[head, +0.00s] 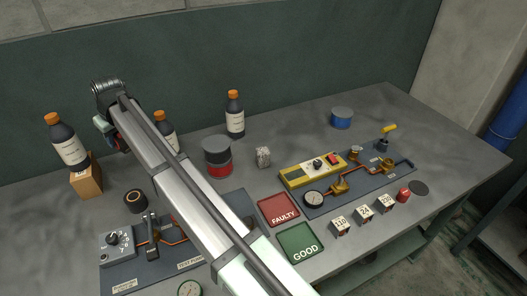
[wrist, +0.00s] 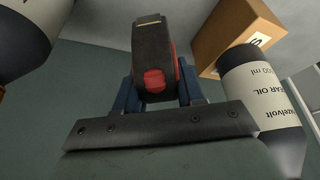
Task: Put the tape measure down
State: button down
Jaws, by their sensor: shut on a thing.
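The tape measure (wrist: 153,52), dark with red sides and a red patch, is between the blue fingers of my gripper (wrist: 155,88) in the wrist view. The gripper is shut on it. In the head view my arm reaches to the back left, and its end is near the orange-capped bottles. The arm hides most of the gripper there, and I cannot make out the tape measure clearly. Whether it touches the table cannot be told.
A bottle (head: 66,141) stands on a cardboard box (head: 87,181) at left; another bottle (head: 235,116) stands further right. A grey and red can (head: 217,157), FAULTY mat (head: 280,204), GOOD mat (head: 300,238) and blue tin (head: 341,119) are right of my arm.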

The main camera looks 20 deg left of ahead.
notch_tip(320, 180, up, 10)
jog(key=shift+r, duration=0.25)
jog(key=w+d+m+t, duration=0.1)
jog(key=w+d+m, duration=0.2)
jog(key=w+d, duration=0.7)
jog(key=w+d+m+t, duration=0.1)
jog(key=w+d+m, duration=0.1)
jog(key=w+d, duration=0.8)
jog(key=w+d+m+t+h, duration=0.1)
jog(key=w+d+m, duration=0.2)
jog(key=d, duration=1.1)
jog(key=w+d+m+h, duration=0.1)
jog(key=w+d+m, duration=0.2)
jog(key=d, duration=1.2)
jog(key=shift+w+f, duration=0.2)
jog(key=shift+f, duration=10.35)
jog(key=shift+f, duration=0.15)
jog(key=c, duration=0.7)
grip_release()
